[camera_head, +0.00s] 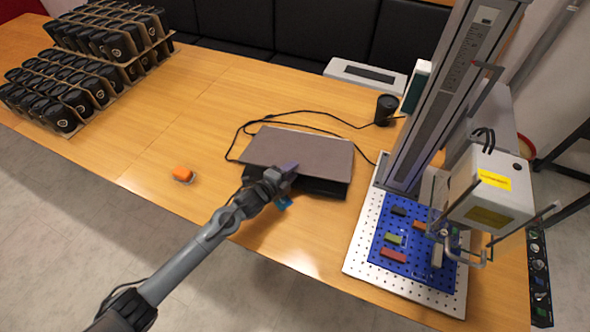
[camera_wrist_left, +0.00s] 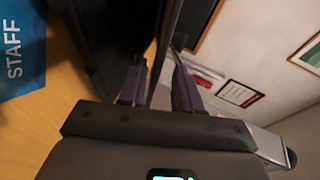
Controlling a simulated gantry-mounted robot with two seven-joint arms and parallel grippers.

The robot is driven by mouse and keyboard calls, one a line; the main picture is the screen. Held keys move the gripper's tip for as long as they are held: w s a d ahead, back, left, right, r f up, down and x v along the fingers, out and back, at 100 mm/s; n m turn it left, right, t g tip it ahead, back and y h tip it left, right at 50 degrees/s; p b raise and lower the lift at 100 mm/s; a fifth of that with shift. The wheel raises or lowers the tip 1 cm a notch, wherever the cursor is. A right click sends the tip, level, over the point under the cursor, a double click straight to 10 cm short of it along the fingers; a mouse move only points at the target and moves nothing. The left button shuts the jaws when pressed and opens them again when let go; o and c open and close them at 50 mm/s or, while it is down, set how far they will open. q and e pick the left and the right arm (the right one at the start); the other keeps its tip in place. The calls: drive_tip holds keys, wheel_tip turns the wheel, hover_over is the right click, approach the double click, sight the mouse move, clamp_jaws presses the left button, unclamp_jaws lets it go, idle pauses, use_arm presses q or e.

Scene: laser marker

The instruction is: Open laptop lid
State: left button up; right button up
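The laptop lies on the wooden table, its grey-brown lid (camera_head: 298,149) tilted slightly up from the dark base (camera_head: 318,187), with a gap at the front edge. One finger is on the base side and the other on the outer side. Whether either finger touches the lid is unclear. My right gripper is out of view.
A laser marker (camera_head: 488,190) stands right of the laptop over a blue perforated plate (camera_head: 385,252). A black cup (camera_head: 385,109) and cable are behind. An orange object (camera_head: 183,174) lies left; racks of black cups (camera_head: 60,95) stand far left.

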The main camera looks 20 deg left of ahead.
use_arm(q)
drive_tip(key=shift+x, duration=1.25)
clamp_jaws()
idle(0.6)
